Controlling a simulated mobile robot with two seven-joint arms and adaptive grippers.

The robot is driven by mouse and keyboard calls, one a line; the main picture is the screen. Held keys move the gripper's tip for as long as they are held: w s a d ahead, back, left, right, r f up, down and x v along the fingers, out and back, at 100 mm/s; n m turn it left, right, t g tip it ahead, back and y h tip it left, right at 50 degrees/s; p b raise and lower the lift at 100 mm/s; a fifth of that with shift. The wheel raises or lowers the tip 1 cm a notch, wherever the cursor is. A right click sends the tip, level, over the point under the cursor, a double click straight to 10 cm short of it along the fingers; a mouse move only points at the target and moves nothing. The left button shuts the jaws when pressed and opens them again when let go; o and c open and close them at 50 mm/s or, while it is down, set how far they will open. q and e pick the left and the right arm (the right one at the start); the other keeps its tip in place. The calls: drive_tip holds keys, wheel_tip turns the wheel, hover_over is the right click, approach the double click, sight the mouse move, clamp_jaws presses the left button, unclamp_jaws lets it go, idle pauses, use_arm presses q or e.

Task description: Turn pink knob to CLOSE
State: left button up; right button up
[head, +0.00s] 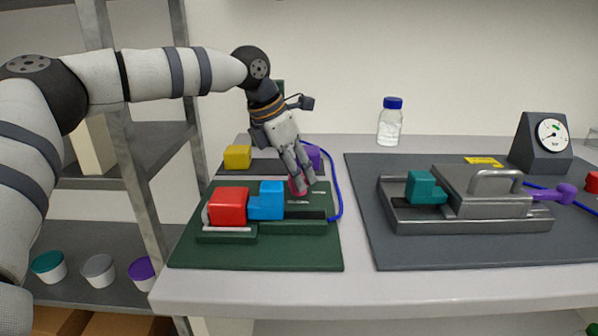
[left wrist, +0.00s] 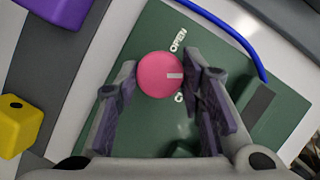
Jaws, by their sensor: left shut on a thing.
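The pink knob (left wrist: 160,75) stands on the green plate (left wrist: 150,128), and a sliver of it shows in the head view (head: 296,187). Its white pointer mark faces right in the left wrist view, between the OPEN label (left wrist: 178,40) and a second label (left wrist: 180,98) starting with C, mostly hidden by a finger. My left gripper (head: 300,181) reaches down from above with its fingers on either side of the knob, shut on it. My right gripper is not in view.
Red (head: 228,206) and blue (head: 267,201) blocks sit in front of the knob. A yellow block (head: 238,157) and purple block (head: 314,158) stand behind. A blue tube (head: 338,195) curves along the plate's right side. A metal rig (head: 470,215) stands on the right mat.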

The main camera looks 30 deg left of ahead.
use_arm(q)
drive_tip(key=m, duration=0.2)
drive_tip(key=m+g+h+b, duration=0.1)
drive_tip(key=shift+w+a+f, duration=0.1)
drive_tip(key=shift+f, duration=0.15)
drive_tip(key=shift+r+m+g+b, duration=0.15)
drive_tip(key=shift+m+g+b, duration=0.2)
drive_tip(key=shift+m, duration=1.05)
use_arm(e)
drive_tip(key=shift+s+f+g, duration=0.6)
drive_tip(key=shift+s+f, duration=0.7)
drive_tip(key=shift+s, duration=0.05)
use_arm(q)
drive_tip(key=shift+m+h, duration=0.3)
drive_tip(key=o, duration=1.1)
drive_tip(key=shift+o, duration=0.2)
drive_tip(key=shift+r, duration=0.1)
drive_tip(key=v, duration=1.2)
